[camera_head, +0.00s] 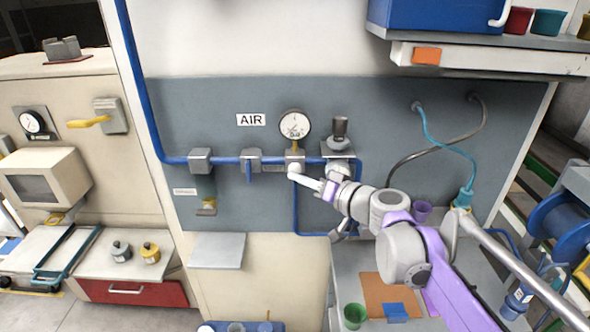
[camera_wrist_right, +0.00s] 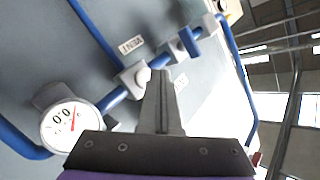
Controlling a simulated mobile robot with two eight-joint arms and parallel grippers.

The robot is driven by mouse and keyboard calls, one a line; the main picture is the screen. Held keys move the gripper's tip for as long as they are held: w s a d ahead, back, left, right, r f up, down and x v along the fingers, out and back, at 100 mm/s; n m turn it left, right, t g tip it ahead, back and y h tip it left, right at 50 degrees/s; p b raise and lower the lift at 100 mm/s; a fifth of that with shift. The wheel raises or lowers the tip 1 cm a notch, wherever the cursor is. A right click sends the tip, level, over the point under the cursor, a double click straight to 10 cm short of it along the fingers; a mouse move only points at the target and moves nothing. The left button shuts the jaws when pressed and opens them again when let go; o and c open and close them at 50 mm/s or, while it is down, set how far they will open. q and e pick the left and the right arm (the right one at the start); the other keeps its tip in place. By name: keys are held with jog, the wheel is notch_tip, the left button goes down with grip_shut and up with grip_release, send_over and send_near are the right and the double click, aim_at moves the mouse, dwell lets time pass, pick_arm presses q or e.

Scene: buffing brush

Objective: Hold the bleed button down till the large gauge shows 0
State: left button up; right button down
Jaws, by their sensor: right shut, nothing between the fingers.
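The large gauge (camera_head: 294,124) is a white dial above the blue pipe, right of the AIR label. Its needle is too small to read surely. Below it, a grey block on the pipe carries a round white bleed button (camera_head: 294,169), which also shows in the right wrist view (camera_wrist_right: 143,74). My right gripper (camera_head: 301,178) is shut and empty, its fingertips close by the button. The wrist view shows the fingertips (camera_wrist_right: 160,75) beside the button; I cannot tell whether they touch it. The large gauge does not show in the wrist view. My left gripper is not in view.
A regulator (camera_head: 339,138) stands right of the block; a smaller gauge (camera_wrist_right: 70,122) with a red needle shows in the wrist view. A blue valve handle (camera_head: 249,172) is left of the block. A VENT label (camera_wrist_right: 131,45) is near the pipe. A shelf (camera_head: 490,60) overhangs at upper right.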

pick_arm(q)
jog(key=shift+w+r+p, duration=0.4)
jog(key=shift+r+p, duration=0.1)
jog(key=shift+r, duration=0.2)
pick_arm(e)
jog(key=s, duration=0.5)
jog(key=s+d+f+g+h, duration=0.2)
jog(key=s+d+f+h, duration=0.3)
jog(key=s+d+f, duration=0.3)
jog(key=s+d+f+m+g+h, duration=0.1)
jog(key=s+d+f+g+h, duration=0.2)
jog(key=s+f, duration=1.3)
jog(key=d+h, duration=0.3)
jog(key=d, duration=0.2)
jog(key=shift+d+f+m+g+h, duration=0.2)
jog(key=shift+d+m+g+h, duration=0.05)
jog(key=shift+m+g+h, duration=0.05)
